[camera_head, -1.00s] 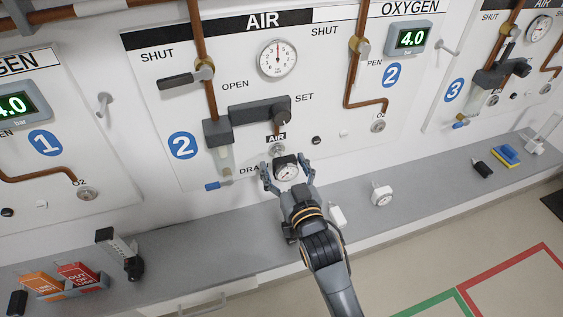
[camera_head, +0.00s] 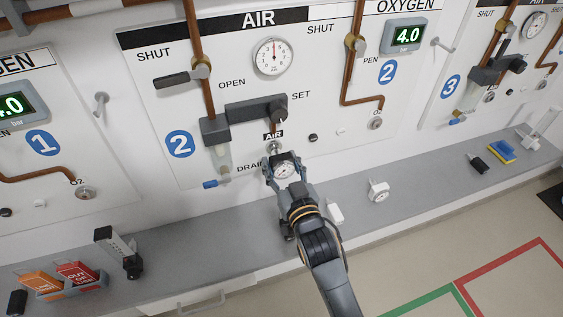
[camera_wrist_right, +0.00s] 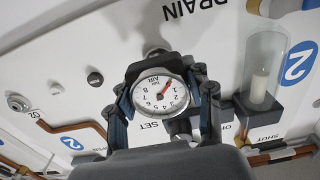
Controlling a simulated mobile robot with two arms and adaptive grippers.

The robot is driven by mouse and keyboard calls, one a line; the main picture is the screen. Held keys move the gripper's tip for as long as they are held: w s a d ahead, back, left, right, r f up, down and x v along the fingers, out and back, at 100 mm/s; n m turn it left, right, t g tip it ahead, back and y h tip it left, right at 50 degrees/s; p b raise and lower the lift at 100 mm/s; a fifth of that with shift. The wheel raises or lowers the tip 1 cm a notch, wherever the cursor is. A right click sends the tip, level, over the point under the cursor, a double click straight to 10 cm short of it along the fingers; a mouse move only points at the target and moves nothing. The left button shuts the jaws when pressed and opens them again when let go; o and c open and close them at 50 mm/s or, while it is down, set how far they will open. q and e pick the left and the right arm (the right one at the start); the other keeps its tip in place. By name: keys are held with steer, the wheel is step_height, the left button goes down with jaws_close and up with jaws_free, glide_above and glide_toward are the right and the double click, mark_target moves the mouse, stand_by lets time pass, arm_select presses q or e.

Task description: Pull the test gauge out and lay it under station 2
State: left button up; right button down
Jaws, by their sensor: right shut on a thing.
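The test gauge (camera_head: 284,168) is a small round white dial in a dark housing, just below the AIR outlet (camera_head: 274,147) of station 2. My right gripper (camera_head: 284,163) is shut on it, one finger on each side. In the right wrist view the gauge (camera_wrist_right: 159,93) faces the camera between the fingers (camera_wrist_right: 160,98), its red needle off to the upper right. A fitting behind the gauge points to the wall; I cannot tell whether it is still seated in the outlet. My left gripper is not in view.
The grey shelf (camera_head: 235,226) runs below the panels, with free room left of my right arm. The station 2 drain bowl (camera_head: 221,158) hangs close left.

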mark_target(285, 171)
steer(key=shift+p+v, duration=0.6)
steer(key=shift+v, duration=0.55)
stand_by(0.9)
steer(key=shift+p+v, duration=0.5)
steer(key=shift+v, duration=0.65)
steer(key=shift+p+v, duration=0.8)
steer(key=shift+v, duration=1.5)
steer(key=shift+r, duration=0.1)
